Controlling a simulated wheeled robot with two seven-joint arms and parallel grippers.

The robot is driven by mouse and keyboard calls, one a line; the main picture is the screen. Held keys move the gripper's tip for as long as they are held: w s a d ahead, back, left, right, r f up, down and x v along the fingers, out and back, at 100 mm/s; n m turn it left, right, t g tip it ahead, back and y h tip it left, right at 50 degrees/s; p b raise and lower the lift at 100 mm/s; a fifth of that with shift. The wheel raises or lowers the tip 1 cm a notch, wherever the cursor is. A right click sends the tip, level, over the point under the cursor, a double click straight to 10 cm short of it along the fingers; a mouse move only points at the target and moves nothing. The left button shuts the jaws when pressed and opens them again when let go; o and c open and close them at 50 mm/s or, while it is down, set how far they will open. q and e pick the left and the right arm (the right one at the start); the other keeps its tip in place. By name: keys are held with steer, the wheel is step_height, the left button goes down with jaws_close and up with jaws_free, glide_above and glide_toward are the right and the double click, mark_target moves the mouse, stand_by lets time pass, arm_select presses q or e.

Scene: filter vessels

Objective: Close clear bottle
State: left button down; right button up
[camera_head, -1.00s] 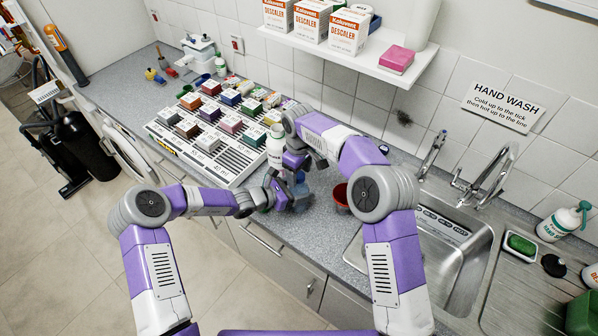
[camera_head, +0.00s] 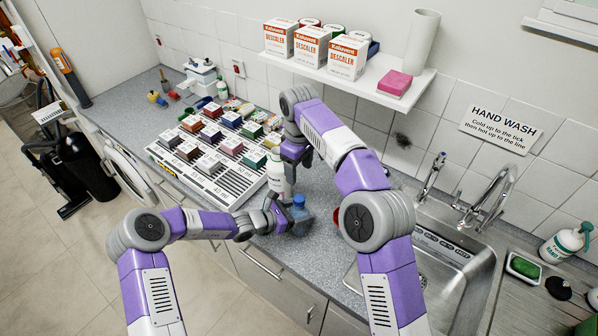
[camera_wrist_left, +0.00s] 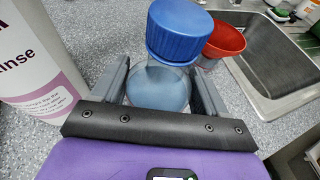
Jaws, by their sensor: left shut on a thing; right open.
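The clear bottle (camera_wrist_left: 158,88) stands between my left gripper's fingers in the left wrist view. A blue ribbed cap (camera_wrist_left: 180,35) sits on its top; whether it is fully tight cannot be told. My left gripper (camera_head: 286,216) is shut on the bottle's body, at the counter's front part. In the head view the blue cap (camera_head: 299,200) shows at the top of the bottle (camera_head: 300,216). My right gripper (camera_head: 293,158) is open and empty, above and behind the bottle, apart from the cap; its fingertips are partly hidden by its own arm.
A white rinse bottle (camera_head: 275,172) stands close to the left of the clear bottle. A rack of coloured boxes (camera_head: 232,172) lies farther left. A shelf (camera_head: 340,72) hangs above.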

mark_target(292, 213)
arm_select(q)
jaws_free()
steer(key=v, duration=0.7)
steer(key=shift+s+a+r, duration=0.1)
steer(key=shift+s+a, duration=0.05)
steer(key=shift+a, duration=0.1)
stand_by(0.3)
